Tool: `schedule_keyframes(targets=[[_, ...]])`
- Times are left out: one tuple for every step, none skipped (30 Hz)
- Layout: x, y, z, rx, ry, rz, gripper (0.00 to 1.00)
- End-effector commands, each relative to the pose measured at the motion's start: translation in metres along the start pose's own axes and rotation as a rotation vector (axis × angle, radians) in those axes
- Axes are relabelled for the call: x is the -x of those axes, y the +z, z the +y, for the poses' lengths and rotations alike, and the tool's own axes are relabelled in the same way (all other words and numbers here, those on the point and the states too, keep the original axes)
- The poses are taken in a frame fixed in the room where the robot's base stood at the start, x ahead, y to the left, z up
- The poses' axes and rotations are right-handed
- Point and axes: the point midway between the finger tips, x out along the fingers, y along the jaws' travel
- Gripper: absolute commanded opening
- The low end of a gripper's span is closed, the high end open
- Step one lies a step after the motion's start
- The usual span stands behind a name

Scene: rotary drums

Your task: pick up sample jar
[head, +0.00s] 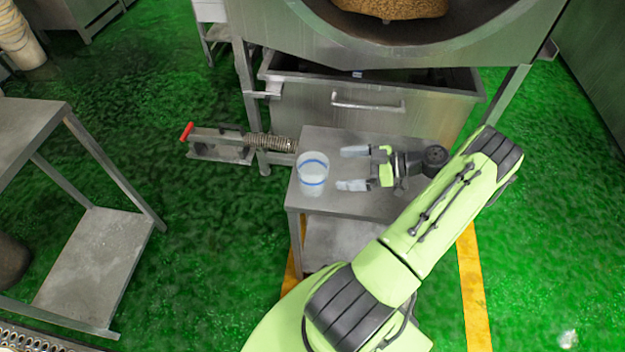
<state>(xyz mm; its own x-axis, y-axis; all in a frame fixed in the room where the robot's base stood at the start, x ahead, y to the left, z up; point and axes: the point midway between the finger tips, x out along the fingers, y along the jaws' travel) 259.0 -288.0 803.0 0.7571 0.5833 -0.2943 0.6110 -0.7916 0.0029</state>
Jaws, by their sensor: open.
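The sample jar (313,174) is a clear, pale container with blue bands. It stands upright near the left end of a small metal side table (322,140). My gripper (353,168) is over the same table, to the right of the jar, with its two pale fingers pointing left toward it. The fingers are spread apart with nothing between them. A small gap shows between the fingertips and the jar. My green arm comes up from the bottom of the picture and bends over the table's right side.
Behind the table stands a large metal drum machine (460,55) with a handled drawer (368,104). A red-tipped lever with a spring (270,143) sticks out left of the table. Another metal table (25,125) stands at the left. Green floor between the tables is clear.

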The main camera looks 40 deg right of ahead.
Motion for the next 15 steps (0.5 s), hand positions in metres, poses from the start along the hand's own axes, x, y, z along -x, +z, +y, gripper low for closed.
schedule_keyframes(targets=[[-0.014,0.001,0.0,-0.002,-0.005,0.001,1.0],[-0.021,0.001,-0.001,-0.002,-0.005,0.0,1.0],[-0.03,0.001,-0.001,-0.002,-0.005,0.0,1.0],[-0.036,0.001,0.0,-0.002,-0.003,0.0,1.0],[-0.04,0.001,0.0,-0.003,-0.003,0.0,1.0],[-0.045,0.001,0.0,-0.003,-0.002,-0.001,1.0],[-0.048,0.001,0.0,-0.002,-0.001,-0.001,1.0],[-0.05,0.001,0.0,-0.002,-0.002,-0.001,1.0],[-0.056,0.001,0.0,-0.002,-0.002,-0.001,1.0],[-0.061,0.001,0.0,-0.002,-0.003,-0.001,1.0],[-0.067,0.002,0.001,-0.003,-0.004,-0.001,1.0],[-0.075,0.003,0.001,-0.002,-0.003,-0.001,1.0],[-0.081,0.003,0.001,-0.002,-0.005,-0.001,1.0],[-0.086,0.003,0.002,-0.002,-0.004,-0.001,1.0],[-0.093,0.002,0.002,-0.002,-0.004,-0.001,1.0]])
